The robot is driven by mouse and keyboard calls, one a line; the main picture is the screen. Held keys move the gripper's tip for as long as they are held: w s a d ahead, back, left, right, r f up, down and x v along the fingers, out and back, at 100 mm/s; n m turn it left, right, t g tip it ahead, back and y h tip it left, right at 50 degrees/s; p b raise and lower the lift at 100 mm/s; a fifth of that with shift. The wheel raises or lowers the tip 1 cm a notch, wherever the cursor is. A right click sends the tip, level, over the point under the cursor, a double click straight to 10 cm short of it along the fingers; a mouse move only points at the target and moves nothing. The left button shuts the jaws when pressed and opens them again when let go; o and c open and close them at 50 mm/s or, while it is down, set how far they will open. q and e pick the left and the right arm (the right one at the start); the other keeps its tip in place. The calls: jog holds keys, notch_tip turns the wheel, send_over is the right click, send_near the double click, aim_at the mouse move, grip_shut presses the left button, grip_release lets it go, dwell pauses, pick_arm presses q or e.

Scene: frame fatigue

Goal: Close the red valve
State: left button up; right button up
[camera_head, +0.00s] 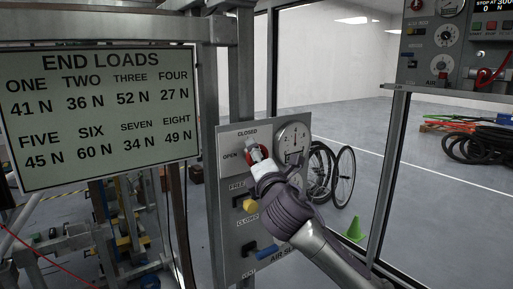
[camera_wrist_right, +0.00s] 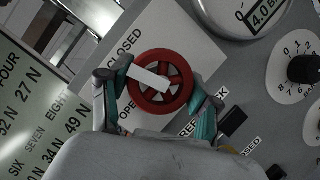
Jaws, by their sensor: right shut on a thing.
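The red valve (camera_wrist_right: 178,75) is a round handwheel with a white pointer bar, mounted on a white plate marked CLOSED and OPEN. In the right wrist view the bar points to the upper left, between the two words. In the head view the valve (camera_head: 252,156) is mostly hidden by my right gripper (camera_head: 256,150). In the right wrist view my right gripper (camera_wrist_right: 160,101) has one finger at each side of the wheel and is shut on it. My left gripper is in neither view.
The valve's grey panel (camera_head: 229,215) also bears a gauge (camera_head: 292,140), a yellow knob (camera_head: 250,205) and a blue lever (camera_head: 266,251). A metal post stands left of it, beside the END LOADS sign (camera_head: 100,122). A green cone (camera_head: 354,230) and wheels are behind.

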jog(key=shift+m+g+h+p, duration=0.5)
jog(key=shift+m+p, duration=0.55)
jog(key=shift+m, duration=0.35)
jog(key=o, duration=1.1)
jog(key=shift+o, duration=0.2)
jog(key=shift+s, duration=0.1)
jog(key=v, duration=1.1)
jog(key=shift+s, duration=0.4)
jog(key=shift+d+f, duration=0.1)
